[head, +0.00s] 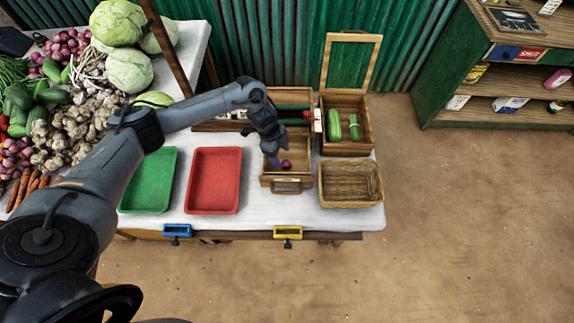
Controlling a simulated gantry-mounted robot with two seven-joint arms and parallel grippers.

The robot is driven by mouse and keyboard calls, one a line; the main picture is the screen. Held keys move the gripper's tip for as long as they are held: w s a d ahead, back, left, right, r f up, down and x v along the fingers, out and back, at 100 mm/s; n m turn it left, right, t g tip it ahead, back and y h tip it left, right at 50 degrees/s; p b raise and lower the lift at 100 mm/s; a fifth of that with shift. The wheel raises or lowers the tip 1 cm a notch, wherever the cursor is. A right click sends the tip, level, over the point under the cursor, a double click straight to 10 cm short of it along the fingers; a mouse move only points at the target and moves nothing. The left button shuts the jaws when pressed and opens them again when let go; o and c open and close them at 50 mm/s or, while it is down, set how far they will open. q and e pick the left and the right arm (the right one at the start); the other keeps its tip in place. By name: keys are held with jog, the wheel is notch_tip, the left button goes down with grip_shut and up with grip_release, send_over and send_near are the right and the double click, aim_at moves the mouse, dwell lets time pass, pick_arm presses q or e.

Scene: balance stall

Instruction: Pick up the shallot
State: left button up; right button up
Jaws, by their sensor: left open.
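A small purple shallot (286,164) lies in an open wooden drawer (286,185) on the white table. My left gripper (275,161) reaches down into the drawer just left of the shallot, open. The gap between its fingers and the shallot is too small to judge, so I cannot tell whether they touch. My left arm comes in from the lower left across the table. My right gripper is not in view.
A green tray (148,182) and a red tray (213,182) lie left of the drawer; a wicker basket (350,199) stands right. A wooden box with an open lid (346,147) holds green vegetables (335,124). Piled produce, including cabbages (130,70), fills the table's left.

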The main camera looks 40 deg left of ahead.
aim_at(286, 162)
pick_arm(q)
jog(key=shift+b+x, duration=0.45)
jog(key=shift+x, duration=2.5)
jog(key=shift+w, duration=0.1)
jog(key=c, duration=1.1)
jog(key=shift+r, duration=0.2)
